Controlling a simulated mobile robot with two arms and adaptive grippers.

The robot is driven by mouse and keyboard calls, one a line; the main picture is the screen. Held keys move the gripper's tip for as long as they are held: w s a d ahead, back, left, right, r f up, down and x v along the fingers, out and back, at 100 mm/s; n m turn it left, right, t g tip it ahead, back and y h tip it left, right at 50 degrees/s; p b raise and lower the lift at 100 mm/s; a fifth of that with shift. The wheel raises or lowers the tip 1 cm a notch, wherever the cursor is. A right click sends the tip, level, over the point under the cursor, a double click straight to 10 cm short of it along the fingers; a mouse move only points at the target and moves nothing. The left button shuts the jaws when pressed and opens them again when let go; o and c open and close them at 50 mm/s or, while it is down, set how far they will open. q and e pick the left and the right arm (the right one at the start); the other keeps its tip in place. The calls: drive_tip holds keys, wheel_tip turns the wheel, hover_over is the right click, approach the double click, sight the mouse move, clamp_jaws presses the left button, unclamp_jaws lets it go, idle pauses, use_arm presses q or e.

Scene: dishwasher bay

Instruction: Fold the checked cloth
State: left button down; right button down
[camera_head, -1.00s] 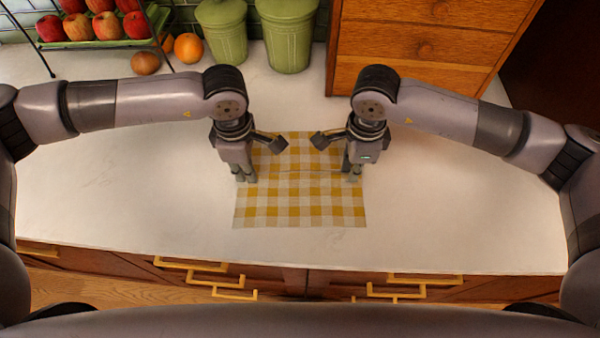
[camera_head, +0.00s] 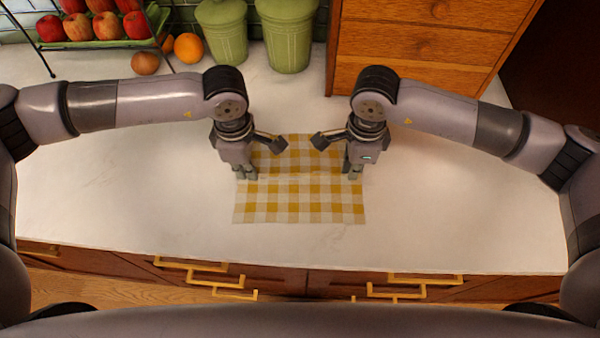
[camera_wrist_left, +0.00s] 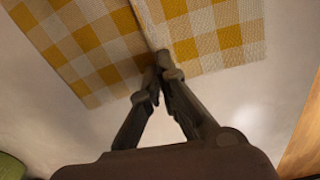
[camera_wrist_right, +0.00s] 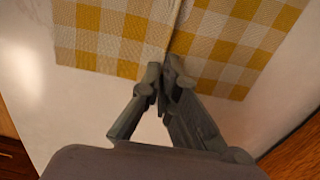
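The yellow-and-white checked cloth (camera_head: 300,204) lies on the pale counter, with a raised crease running across its middle from side to side. My left gripper (camera_head: 245,174) is at the cloth's left edge, at one end of the crease. In the left wrist view its fingertips (camera_wrist_left: 155,70) are together on the cloth edge. My right gripper (camera_head: 351,173) is at the right edge, at the other end of the crease. In the right wrist view its fingertips (camera_wrist_right: 166,77) are closed on the edge too. My grippers hide parts of the far half of the cloth.
Two green canisters (camera_head: 288,38), an orange (camera_head: 188,47), a brown round item (camera_head: 145,63) and a rack of apples (camera_head: 90,28) stand at the back left. A wooden drawer unit (camera_head: 420,45) stands at the back right. The counter (camera_head: 130,195) is clear around the cloth.

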idle(0.4)
